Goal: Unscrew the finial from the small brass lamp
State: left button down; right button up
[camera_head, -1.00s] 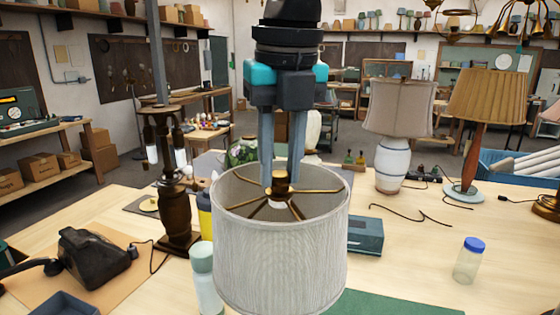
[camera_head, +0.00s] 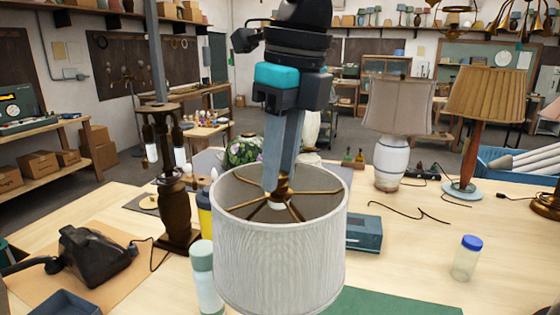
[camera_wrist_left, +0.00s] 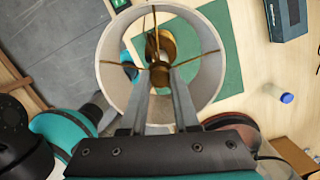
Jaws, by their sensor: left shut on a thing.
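The small lamp's white drum shade (camera_head: 280,255) stands upright in the front middle of the head view, with brass spider arms (camera_head: 255,211) across its open top. My left gripper (camera_head: 275,185) points down into the shade from above, its fingers at the hub in the middle. It is shut on the brass finial, mostly hidden between the fingertips. In the left wrist view the fingers (camera_wrist_left: 160,77) meet at the centre of the shade (camera_wrist_left: 113,60), with the brass lamp base (camera_wrist_left: 163,42) below on a green mat.
A dark candlestick lamp (camera_head: 175,205) stands close on the left, with a pale bottle (camera_head: 204,275) beside the shade. A blue-grey box (camera_head: 365,233) and a blue-capped jar (camera_head: 467,258) are on the right. A black telephone (camera_head: 92,258) lies at left. The right-hand tabletop has bare room.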

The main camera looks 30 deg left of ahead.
pick_arm(q)
jog(key=n+g+p, duration=0.1)
jog(key=n, duration=0.5)
jog(key=shift+w, duration=0.1)
jog(key=c, duration=0.6)
grip_release()
jog(key=m+t, duration=0.1)
jog(key=m, duration=0.4)
jog(key=shift+m+b, duration=0.4)
jog(key=m+t, duration=0.1)
jog(key=m, duration=0.5)
jog(key=shift+m, duration=0.3)
jog(key=m+h, duration=0.1)
jog(key=m, duration=0.4)
jog(key=shift+r, duration=0.1)
jog(key=m, duration=0.3)
jog(key=m+h+p, duration=0.1)
jog(key=m, duration=0.2)
jog(key=shift+a+t+p, duration=0.1)
jog(key=shift+t+p, duration=0.2)
